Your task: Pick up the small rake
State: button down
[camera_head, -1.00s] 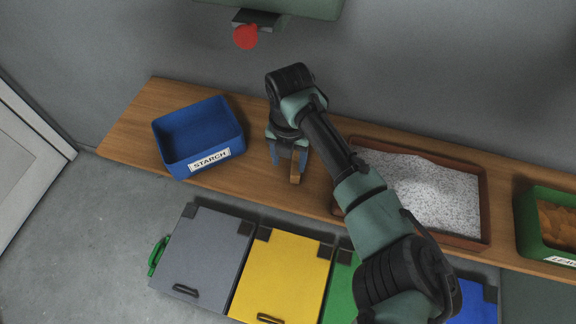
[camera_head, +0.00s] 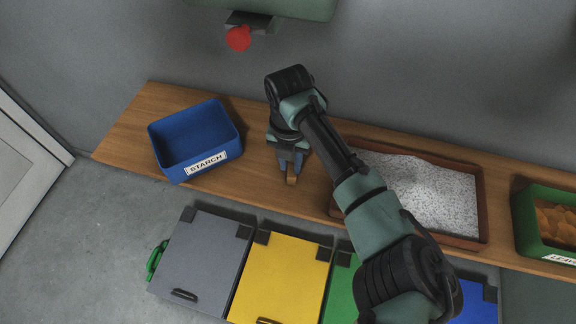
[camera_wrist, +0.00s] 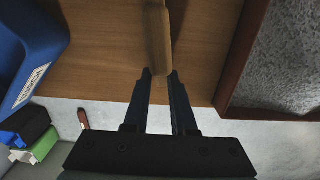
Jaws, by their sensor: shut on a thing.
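The small rake shows only as a wooden handle (camera_wrist: 158,40) at the top middle of the wrist view; its head is out of frame there. In the head view a short tan end of the handle (camera_head: 292,179) shows just below my fingers, over the wooden bench. My gripper (camera_wrist: 159,74) is shut on the handle, with one fingertip on each side of its end. It also shows in the head view (camera_head: 291,168), between the blue bin and the gravel tray. My wrist and arm hide the rest of the rake in the head view.
The blue starch bin (camera_head: 165,162) stands on the wooden bench (camera_head: 125,140) left of my gripper. The tray of speckled granules (camera_head: 484,200) lies to the right, with a green bin (camera_head: 527,228) beyond. Grey (camera_head: 205,262) and yellow (camera_head: 285,275) lidded bins stand in front of the bench.

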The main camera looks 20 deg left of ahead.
aim_at(283, 182)
jog(key=f, duration=0.1)
jog(key=s+f, duration=0.1)
jog(key=a+f, duration=0.1)
jog(key=shift+s+a, duration=0.1)
jog(key=shift+s, duration=0.15)
jog(key=shift+r, duration=0.2)
jog(key=shift+g, duration=0.3)
jog(key=r, duration=0.5)
jog(key=shift+w+a+r, duration=0.25)
jog(key=shift+w+r, duration=0.05)
jog(key=s+b, duration=0.1)
jog(key=s, duration=1.8)
jog(key=shift+s+d+r, duration=0.15)
jog(key=shift+d+r, duration=0.15)
jog(key=shift+d, duration=0.05)
jog(key=shift+c, duration=1.6)
grip_release()
